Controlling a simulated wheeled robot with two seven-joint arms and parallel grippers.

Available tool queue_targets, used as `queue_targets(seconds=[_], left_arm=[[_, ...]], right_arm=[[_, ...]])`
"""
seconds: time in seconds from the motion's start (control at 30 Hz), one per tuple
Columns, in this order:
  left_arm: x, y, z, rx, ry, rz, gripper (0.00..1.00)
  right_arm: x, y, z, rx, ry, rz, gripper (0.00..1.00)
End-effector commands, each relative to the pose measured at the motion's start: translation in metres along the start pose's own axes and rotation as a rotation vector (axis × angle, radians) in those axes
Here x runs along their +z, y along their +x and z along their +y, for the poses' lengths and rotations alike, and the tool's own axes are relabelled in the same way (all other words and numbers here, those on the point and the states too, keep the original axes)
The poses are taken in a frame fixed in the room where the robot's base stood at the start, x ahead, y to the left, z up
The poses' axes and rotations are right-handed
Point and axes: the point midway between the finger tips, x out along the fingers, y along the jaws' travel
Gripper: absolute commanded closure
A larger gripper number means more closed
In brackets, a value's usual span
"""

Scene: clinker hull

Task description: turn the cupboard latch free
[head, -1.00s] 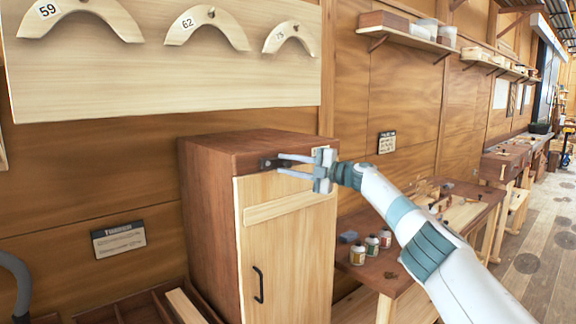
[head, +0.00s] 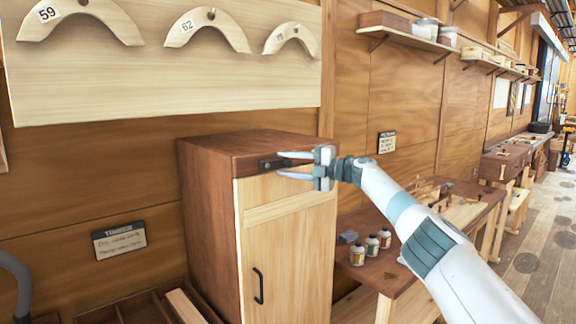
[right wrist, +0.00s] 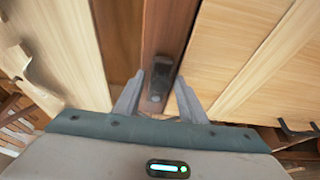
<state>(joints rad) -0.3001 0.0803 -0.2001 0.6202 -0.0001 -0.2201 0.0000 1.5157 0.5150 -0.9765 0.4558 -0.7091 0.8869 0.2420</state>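The cupboard (head: 205,215) has dark brown sides and top and a pale wooden door (head: 285,255) with a black handle (head: 258,285); the door looks closed. A small dark latch (head: 268,165) sits on the brown strip above the door, near its left top corner. My right gripper (head: 281,164) is open, its two fingers pointing left at the latch. In the right wrist view the dark latch (right wrist: 158,82) lies between the spread fingertips (right wrist: 159,78), apparently lengthwise along the brown strip; contact is not clear. My left gripper is not in view.
A bench (head: 385,270) with several small jars (head: 372,246) stands right of the cupboard. A pale board with numbered curved templates (head: 207,28) hangs above it. A shelf (head: 408,38) is on the wall at right. A timber tray (head: 140,310) lies at lower left.

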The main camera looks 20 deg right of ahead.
Motion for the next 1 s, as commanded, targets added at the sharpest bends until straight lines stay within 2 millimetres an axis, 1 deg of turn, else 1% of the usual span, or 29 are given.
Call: queue_targets(seconds=[0.27, 0.47, 0.57, 0.67, 0.87, 1.0], left_arm=[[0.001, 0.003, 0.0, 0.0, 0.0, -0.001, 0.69], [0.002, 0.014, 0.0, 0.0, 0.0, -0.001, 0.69], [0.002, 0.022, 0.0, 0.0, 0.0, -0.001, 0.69], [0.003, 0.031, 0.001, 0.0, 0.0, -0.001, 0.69], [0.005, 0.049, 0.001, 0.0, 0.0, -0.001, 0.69], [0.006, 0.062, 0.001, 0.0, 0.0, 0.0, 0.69]], right_arm=[[0.001, -0.003, 0.0, 0.001, 0.001, -0.001, 0.63], [0.002, -0.013, -0.002, 0.002, 0.0, -0.002, 0.63], [0.001, -0.022, -0.004, 0.001, -0.001, -0.001, 0.63], [0.001, -0.033, -0.005, 0.001, -0.001, -0.001, 0.63], [0.001, -0.069, -0.005, 0.001, -0.002, -0.002, 0.63], [0.001, -0.097, -0.005, 0.0, -0.002, -0.003, 0.63]])
